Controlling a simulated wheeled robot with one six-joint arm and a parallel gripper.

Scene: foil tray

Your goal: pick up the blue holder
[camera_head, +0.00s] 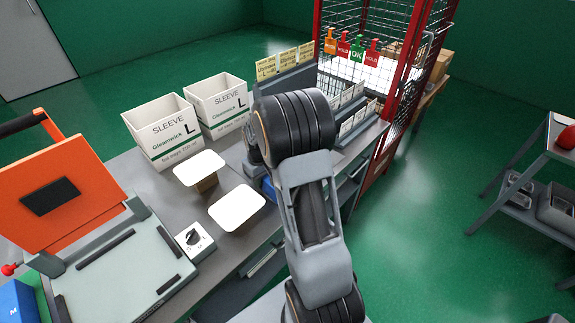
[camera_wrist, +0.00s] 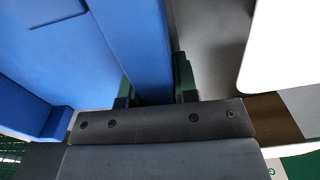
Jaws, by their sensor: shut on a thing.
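The blue holder (camera_wrist: 48,58) fills the left and upper middle of the wrist view, very close to the camera. One of its walls (camera_wrist: 143,45) runs between the two green fingers of my gripper (camera_wrist: 154,82), which is shut on that wall. In the head view only a small blue patch of the holder (camera_head: 269,189) shows beside my arm, at the bench's right part. My arm hides the rest of it and the fingers there. I cannot tell whether the holder touches the bench.
Two white-topped stands (camera_head: 236,208) (camera_head: 199,168) are left of my arm; one white top (camera_wrist: 285,45) is close at right in the wrist view. Behind are two SLEEVE boxes (camera_head: 163,131) (camera_head: 217,104) and a card rack (camera_head: 285,80). An orange-lidded machine (camera_head: 75,180) stands left.

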